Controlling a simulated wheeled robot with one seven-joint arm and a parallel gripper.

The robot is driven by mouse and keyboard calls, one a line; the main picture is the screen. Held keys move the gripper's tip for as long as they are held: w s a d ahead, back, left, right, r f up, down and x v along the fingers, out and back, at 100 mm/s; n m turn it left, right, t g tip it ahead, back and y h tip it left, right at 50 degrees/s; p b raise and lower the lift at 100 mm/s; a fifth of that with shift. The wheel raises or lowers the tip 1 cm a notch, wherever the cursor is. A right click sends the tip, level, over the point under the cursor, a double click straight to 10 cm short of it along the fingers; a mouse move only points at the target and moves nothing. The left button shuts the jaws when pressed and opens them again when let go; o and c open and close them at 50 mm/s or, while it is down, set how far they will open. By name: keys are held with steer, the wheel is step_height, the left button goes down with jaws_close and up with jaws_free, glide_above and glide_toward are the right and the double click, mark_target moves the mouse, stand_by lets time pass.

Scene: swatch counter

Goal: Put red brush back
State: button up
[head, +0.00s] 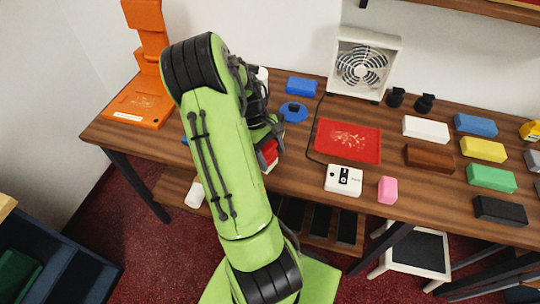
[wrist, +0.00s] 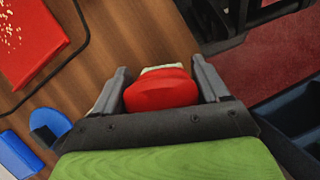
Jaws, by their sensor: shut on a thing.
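The red brush (wrist: 160,92) is between the two fingers of my gripper (wrist: 160,78) in the wrist view. My gripper is shut on it, and a pale strip shows along its far edge. In the head view a small red part of the brush (head: 269,152) shows beside my green arm, over the left part of the wooden counter. My arm hides most of the gripper and brush there. I cannot tell whether the brush touches the counter.
A red tray (head: 331,153) with pale crumbs lies right of my gripper. A blue disc (head: 288,117) with a dark piece and a blue block (head: 302,86) lie behind. A white box (head: 335,187), pink block (head: 388,190), fan (head: 363,66) and several coloured blocks stand rightward.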

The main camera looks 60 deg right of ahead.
steer(key=o, duration=0.9)
steer(key=shift+o, duration=0.2)
steer(key=p+v, duration=0.3)
steer(key=v, duration=0.9)
steer(key=w+a+r+t+h, duration=0.1)
steer(key=w+a+r+t, duration=0.2)
steer(key=w+a+r, duration=0.4)
steer(key=s+a+r+n+t, duration=0.1)
steer(key=s+a+t, duration=0.1)
steer(key=a, duration=0.6)
steer(key=s+a+r+n+t, duration=0.1)
steer(key=s+a+r+t, duration=0.1)
steer(key=a, duration=0.7)
steer(key=s+a+r+t, duration=0.1)
steer(key=s+a+t, duration=0.2)
steer(key=a, duration=0.5)
steer(key=shift+s+a+r+n, duration=0.35)
steer(key=shift+s+r+n, duration=0.05)
steer(key=shift+s, duration=0.4)
